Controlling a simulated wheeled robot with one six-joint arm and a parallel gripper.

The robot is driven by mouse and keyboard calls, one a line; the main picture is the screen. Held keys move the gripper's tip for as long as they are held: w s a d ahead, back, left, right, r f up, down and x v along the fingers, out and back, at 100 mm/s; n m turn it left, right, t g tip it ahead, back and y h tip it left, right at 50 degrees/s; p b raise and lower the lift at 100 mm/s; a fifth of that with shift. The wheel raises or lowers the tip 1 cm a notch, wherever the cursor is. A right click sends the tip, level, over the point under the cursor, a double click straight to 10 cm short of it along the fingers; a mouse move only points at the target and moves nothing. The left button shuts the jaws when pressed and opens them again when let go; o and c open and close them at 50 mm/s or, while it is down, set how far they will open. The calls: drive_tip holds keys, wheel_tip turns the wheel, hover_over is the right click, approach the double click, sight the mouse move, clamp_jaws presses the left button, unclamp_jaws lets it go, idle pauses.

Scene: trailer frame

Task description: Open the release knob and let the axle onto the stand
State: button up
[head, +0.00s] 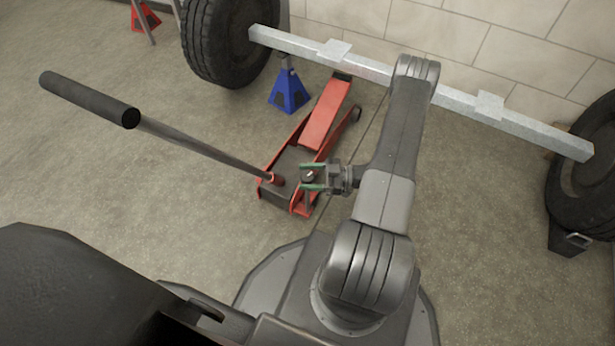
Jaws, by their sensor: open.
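The red floor jack (325,115) stands on the floor, its far end close to the axle. The release knob (310,174) looks like a small dark round part with a pale mark, near the base of the jack's handle. My gripper (312,177) is open, with its green-edged fingers on either side of the knob. I cannot tell whether they touch it. The axle (460,102) is a pale metal beam running between two wheels. The blue stand (289,93) is upright on the floor near the axle's left end. Contact between its top and the axle is unclear.
The jack's long handle (195,146) slants up to the left, ending in a black grip (88,100). Tyres stand at left (208,45) and right (585,190). A red stand (145,17) is at the upper left. A block wall is behind; the left floor is clear.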

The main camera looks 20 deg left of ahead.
drive_tip(key=shift+a, duration=0.1)
drive_tip(key=shift+c, duration=0.4)
drive_tip(key=c, duration=0.9)
drive_tip(key=shift+o, duration=0.2)
drive_tip(key=shift+f+n+g+h+b, duration=0.1)
drive_tip(key=shift+n+g+h+b, duration=0.2)
drive_tip(key=shift+n+g+b, duration=0.35)
drive_tip(key=shift+n+g+h, duration=0.25)
drive_tip(key=shift+g+h, duration=0.05)
drive_tip(key=shift+g, duration=0.25)
drive_tip(key=o, duration=0.9)
drive_tip(key=shift+o, duration=0.2)
drive_tip(key=p+v, duration=0.2)
drive_tip(key=v, duration=1.2)
